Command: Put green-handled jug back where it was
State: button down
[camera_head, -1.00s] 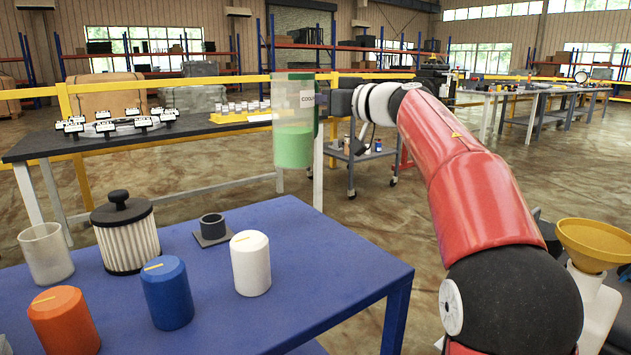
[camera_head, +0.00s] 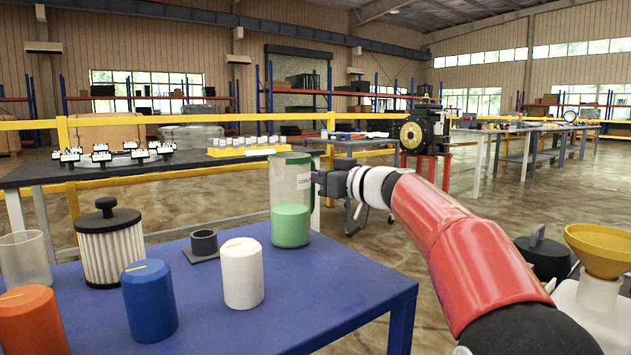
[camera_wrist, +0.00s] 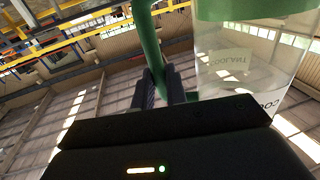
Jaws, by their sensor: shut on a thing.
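The green-handled jug (camera_head: 291,200) is clear with lettering on its side and green liquid in its lower part. It is upright at the right back part of the blue table (camera_head: 330,285). I cannot tell whether its base touches the table top. My gripper (camera_head: 318,183) is at the jug's right side and is shut on its handle. In the wrist view the green handle (camera_wrist: 150,45) passes between my fingers (camera_wrist: 160,88), and the clear jug wall (camera_wrist: 245,60) is to the right.
The blue table also holds a white canister (camera_head: 242,275), a blue canister (camera_head: 149,302), an orange canister (camera_head: 32,322), a filter with a black knob (camera_head: 112,248), a clear beaker (camera_head: 25,260) and a dark ring on a square base (camera_head: 204,246). The table's right front is clear.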

jog(key=c, duration=1.9)
grip_release()
jog(key=shift+f, duration=0.15)
jog(key=o, duration=0.5)
jog(key=v, duration=1.2)
jog(key=shift+r+p, duration=0.2)
jog(key=shift+p, duration=0.1)
